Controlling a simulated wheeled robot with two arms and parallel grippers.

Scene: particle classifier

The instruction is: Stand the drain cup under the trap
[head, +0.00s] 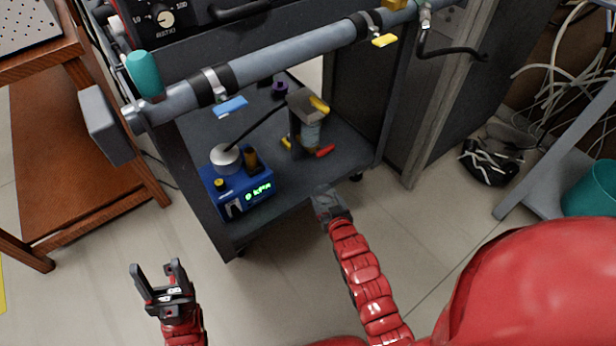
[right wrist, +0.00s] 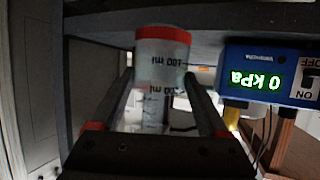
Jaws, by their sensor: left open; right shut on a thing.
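The trap (head: 310,132), a clear bowl under a grey block, stands over the dark cart shelf in the head view. My right gripper (head: 323,190) is at the shelf's front edge, in front of and below the trap. In the right wrist view its fingers are shut on the drain cup (right wrist: 163,45), a clear cup with a red band and ml marks. That view is upside down. The cup is not distinguishable in the head view, and I cannot tell its gap to the trap. My left gripper (head: 160,278) is open and empty, low over the floor.
A blue pressure box (head: 240,190) reading 0 kPa stands on the shelf (head: 215,125), left of the trap. A grey rail (head: 285,62) with yellow and blue valve handles crosses above. A wooden table (head: 60,190) stands left. Floor in front is clear.

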